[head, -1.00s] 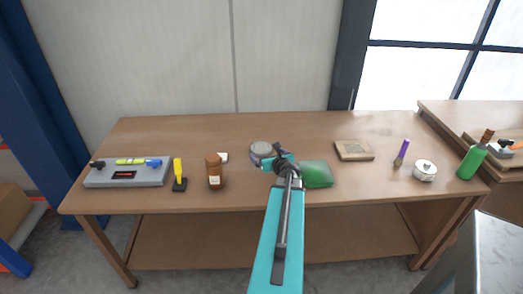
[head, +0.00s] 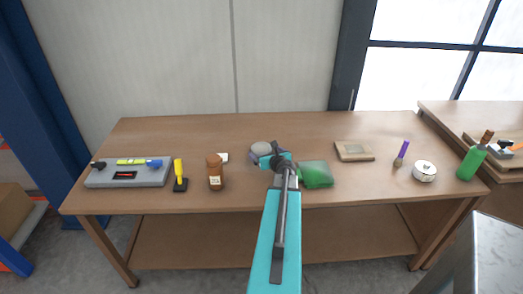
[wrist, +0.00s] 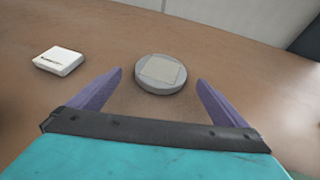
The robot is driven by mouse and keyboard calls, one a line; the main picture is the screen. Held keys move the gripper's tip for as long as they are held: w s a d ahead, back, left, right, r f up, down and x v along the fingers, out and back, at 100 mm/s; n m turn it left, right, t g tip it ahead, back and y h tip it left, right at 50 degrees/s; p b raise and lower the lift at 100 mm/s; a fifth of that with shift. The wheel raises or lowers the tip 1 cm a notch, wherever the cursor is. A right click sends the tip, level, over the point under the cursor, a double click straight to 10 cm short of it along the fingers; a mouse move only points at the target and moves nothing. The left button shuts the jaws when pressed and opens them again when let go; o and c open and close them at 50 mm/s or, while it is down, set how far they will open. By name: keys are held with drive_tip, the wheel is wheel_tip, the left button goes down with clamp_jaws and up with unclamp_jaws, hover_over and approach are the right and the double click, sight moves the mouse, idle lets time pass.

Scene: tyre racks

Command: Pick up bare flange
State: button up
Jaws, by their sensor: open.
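A round grey disc (wrist: 160,74) with a paler square patch on top lies flat on the table in the wrist view; it appears to be the bare flange. In the head view the disc (head: 262,148) is partly hidden behind my arm's end. My gripper (wrist: 160,78) is open, its two purple fingers spread apart. The disc shows between and just beyond the fingertips, with a gap on each side. Nothing is held. In the head view my gripper's fingers are mostly hidden by my teal arm.
A small white box (wrist: 59,60) lies left of the disc. A wooden framed tile (head: 354,151) lies further right. The table behind the disc is clear.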

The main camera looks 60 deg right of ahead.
sight(262, 149)
drive_tip(key=shift+p+x, duration=0.35)
drive_tip(key=shift+x, duration=1.85)
drive_tip(key=shift+s+d+r, duration=0.1)
drive_tip(key=shift+d, duration=0.05)
drive_tip(key=c, duration=1.4)
